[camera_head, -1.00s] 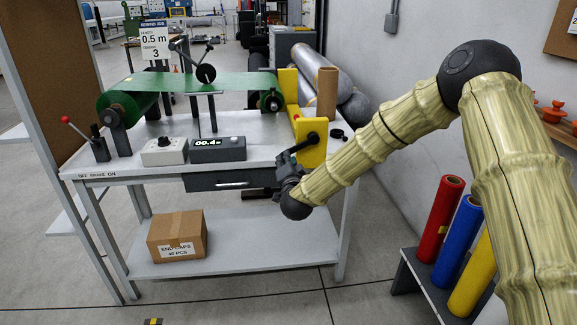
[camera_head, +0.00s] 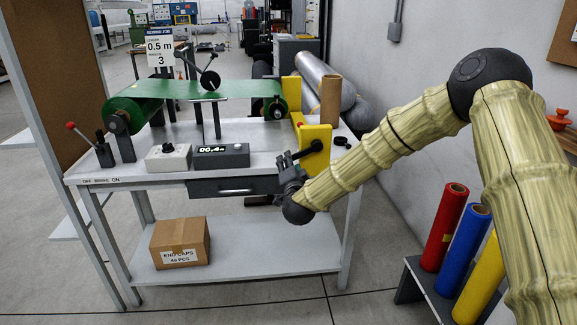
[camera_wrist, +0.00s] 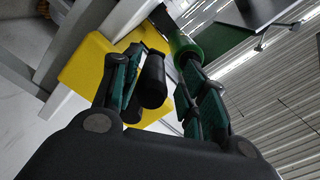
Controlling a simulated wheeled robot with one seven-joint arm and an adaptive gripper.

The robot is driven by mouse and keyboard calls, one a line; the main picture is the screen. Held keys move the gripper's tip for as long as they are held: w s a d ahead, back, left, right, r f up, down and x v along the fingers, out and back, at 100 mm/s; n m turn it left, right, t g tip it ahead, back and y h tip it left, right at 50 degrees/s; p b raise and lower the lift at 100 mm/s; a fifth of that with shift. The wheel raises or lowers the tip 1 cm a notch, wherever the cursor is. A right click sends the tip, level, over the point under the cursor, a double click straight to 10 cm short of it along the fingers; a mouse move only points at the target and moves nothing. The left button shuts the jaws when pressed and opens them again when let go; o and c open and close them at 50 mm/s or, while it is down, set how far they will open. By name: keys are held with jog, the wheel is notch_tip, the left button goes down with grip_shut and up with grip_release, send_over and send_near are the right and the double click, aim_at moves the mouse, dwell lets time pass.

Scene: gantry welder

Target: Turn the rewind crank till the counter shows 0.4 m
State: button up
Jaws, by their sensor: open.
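The counter (camera_head: 221,155) on the bench reads about 00.4, its last characters too small to be sure of. The rewind crank is at the yellow end plate (camera_head: 317,160) on the right of the bench, and its dark handle (camera_head: 308,149) points left toward my gripper (camera_head: 286,160). In the wrist view, the black crank grip (camera_wrist: 152,80) lies between the spread fingers of my gripper (camera_wrist: 160,92), nearer the left finger. The fingers are open, and I cannot tell whether either touches the grip. Green film (camera_head: 195,89) runs between two rolls above the bench.
A job sign (camera_head: 160,46) reads 0.5 m and 3. A grey knob box (camera_head: 168,157) and a red-tipped brake lever (camera_head: 85,141) stand left of the counter. A drawer (camera_head: 235,187) sits below. Coloured rolls (camera_head: 445,225) stand at the right; floor in front is clear.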

jog(key=s, duration=1.1)
jog(key=shift+s+d, duration=0.2)
jog(key=shift+s, duration=0.15)
